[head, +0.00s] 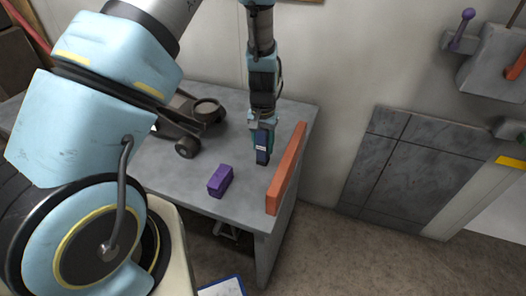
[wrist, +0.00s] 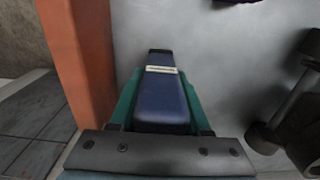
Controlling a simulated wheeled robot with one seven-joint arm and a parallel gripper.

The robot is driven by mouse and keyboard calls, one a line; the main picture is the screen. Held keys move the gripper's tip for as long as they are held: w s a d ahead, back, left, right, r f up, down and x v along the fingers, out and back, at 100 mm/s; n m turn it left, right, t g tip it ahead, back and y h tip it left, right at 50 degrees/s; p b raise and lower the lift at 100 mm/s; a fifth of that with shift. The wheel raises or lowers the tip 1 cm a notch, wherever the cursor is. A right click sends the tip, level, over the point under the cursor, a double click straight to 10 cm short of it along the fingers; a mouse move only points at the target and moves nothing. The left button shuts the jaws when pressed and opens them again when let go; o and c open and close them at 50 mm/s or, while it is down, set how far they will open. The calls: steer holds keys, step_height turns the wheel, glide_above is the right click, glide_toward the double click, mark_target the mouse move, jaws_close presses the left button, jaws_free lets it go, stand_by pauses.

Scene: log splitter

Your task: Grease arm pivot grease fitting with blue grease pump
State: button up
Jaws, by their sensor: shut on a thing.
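The blue grease pump (wrist: 163,95) is a dark blue block with a white label near its far end. It sits between the teal fingers of my gripper (wrist: 162,105), which are shut on it. In the head view my gripper (head: 263,145) points down over the right part of the grey workbench, with the blue pump (head: 262,155) at its tip. The pump is near the inner side of the orange board. I cannot tell whether it touches the bench top. I cannot make out an arm pivot grease fitting in either view.
The workbench (head: 190,180) holds a purple block (head: 220,181), a dark wheeled jack-like object (head: 185,125) and an upright orange board (head: 287,170) along its right edge. A grey machine with a purple-knobbed lever (head: 463,30) is at upper right. Open floor (head: 370,260) lies right of the bench.

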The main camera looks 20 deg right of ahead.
jaws_close()
steer(key=shift+r, duration=0.1)
stand_by(0.3)
step_height(320, 180, up, 10)
steer(key=b, duration=0.2)
steer(key=shift+b, duration=0.35)
steer(key=shift+o, duration=1.1)
jaws_free()
jaws_close()
